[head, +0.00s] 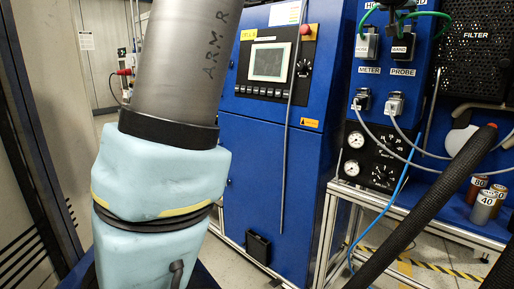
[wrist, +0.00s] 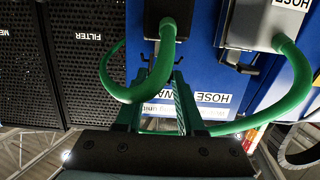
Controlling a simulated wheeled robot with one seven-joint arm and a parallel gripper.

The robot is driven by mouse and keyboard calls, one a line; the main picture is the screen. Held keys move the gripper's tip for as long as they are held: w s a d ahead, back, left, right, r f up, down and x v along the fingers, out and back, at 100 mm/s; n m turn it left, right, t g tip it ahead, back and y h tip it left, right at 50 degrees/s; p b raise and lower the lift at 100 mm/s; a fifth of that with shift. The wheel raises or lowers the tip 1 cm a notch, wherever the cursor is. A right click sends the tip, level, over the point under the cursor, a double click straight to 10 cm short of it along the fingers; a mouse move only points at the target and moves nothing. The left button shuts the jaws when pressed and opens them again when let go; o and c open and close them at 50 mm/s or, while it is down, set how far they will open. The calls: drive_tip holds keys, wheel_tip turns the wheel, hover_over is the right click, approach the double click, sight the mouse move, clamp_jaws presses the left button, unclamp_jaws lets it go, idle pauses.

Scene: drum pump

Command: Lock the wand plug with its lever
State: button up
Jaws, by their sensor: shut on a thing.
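In the wrist view, the wand plug (wrist: 168,18) is a dark block at the top centre, seated against the blue panel. Its green hose (wrist: 112,80) curves down in front of my gripper and loops to the left. The plug's small metal lever (wrist: 149,60) shows only in part at its lower edge, behind the hose. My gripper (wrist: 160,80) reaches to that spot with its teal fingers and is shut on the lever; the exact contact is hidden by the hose. In the head view, the wand socket area (head: 402,48) is at the upper right.
A grey hose plug (wrist: 250,22) with its own lever and green hose stands close on the right. Black perforated filter panels (wrist: 90,60) are on the left. In the head view, meter (head: 363,102) and probe (head: 395,104) plugs sit lower. A thick black hose (head: 430,205) crosses the bench.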

drive_tip(key=shift+s+f+t+h+b, duration=0.1)
drive_tip(key=shift+f+t+h+b, duration=0.35)
drive_tip(key=shift+b, duration=2.25)
drive_tip(key=shift+a+r+b, duration=0.1)
drive_tip(key=shift+r+b, duration=0.05)
drive_tip(key=shift+b, duration=0.3)
drive_tip(key=shift+f+t+h+b, duration=0.35)
drive_tip(key=shift+f+b, duration=0.1)
drive_tip(key=shift+b, duration=1.6)
drive_tip(key=o, duration=1)
drive_tip(key=shift+s+r, duration=0.1)
drive_tip(key=shift+r, duration=0.05)
drive_tip(key=shift+c, duration=0.2)
drive_tip(key=shift+a, duration=0.1)
drive_tip(key=r+b+v, duration=0.2)
drive_tip(key=b+v, duration=0.7)
drive_tip(key=v, duration=0.1)
drive_tip(key=shift+r, duration=0.15)
